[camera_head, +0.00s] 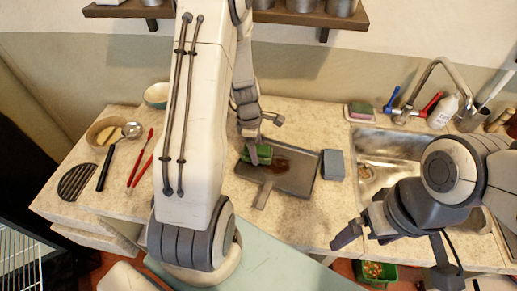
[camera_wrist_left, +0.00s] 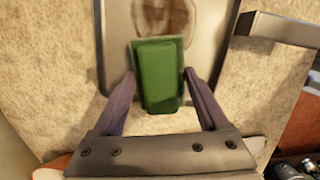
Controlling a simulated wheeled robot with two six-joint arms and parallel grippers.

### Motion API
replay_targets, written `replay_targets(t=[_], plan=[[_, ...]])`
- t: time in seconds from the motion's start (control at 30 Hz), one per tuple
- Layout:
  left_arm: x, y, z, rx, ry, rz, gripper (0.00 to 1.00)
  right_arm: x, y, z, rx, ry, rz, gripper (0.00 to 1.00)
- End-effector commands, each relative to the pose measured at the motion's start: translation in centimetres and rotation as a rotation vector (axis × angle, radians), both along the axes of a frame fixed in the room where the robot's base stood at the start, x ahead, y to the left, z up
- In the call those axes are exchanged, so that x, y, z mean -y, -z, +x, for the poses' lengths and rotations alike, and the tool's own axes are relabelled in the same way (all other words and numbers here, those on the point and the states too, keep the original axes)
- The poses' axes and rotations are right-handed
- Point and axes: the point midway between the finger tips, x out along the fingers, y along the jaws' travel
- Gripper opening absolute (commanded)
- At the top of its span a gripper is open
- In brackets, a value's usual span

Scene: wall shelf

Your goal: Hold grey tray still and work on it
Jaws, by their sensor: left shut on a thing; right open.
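The grey tray (camera_head: 297,183) lies on the counter, with a brown stain (camera_head: 279,166) on its surface and a short handle (camera_head: 263,195) on its near side. My left gripper (camera_head: 258,150) is shut on a green sponge (camera_wrist_left: 158,75), one finger on each side of it. The sponge is over the tray, beside the stain; I cannot tell if it touches the surface. The stain also shows in the wrist view (camera_wrist_left: 165,14). My right gripper (camera_head: 392,243) is open and empty, near the counter's front edge, right of the tray and apart from it.
A grey block (camera_head: 333,164) stands at the tray's right edge. The sink (camera_head: 390,148) and faucet (camera_head: 437,64) are further right. Red and black utensils (camera_head: 140,165) and bowls lie on the left. A wall shelf (camera_head: 300,16) is above; a green crate (camera_head: 376,272) is below.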

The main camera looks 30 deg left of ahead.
Motion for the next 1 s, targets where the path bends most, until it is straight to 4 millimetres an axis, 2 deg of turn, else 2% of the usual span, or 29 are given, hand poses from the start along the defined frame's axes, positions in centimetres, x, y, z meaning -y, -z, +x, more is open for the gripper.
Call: replay_targets(t=[0.17,0.6,0.83,1.0], plan=[[0.4,0.0,0.0,-0.001,0.001,0.0,0.23,0.0,-0.1,0.0,0.0,0.0,0.0,1.0],[3.6,-0.2,0.0,-0.001,0.001,0.0,0.23,0.0,-0.9,0.0,0.0,0.0,0.0,1.0],[3.4,0.2,0.0,0.0,-0.002,0.0,0.23,0.0,-1.0,0.0,0.0,0.0,0.0,1.0],[2.0,0.3,0.0,0.0,-0.004,0.0,0.23,0.0,-1.2,0.0,0.0,0.0,0.0,1.0]])
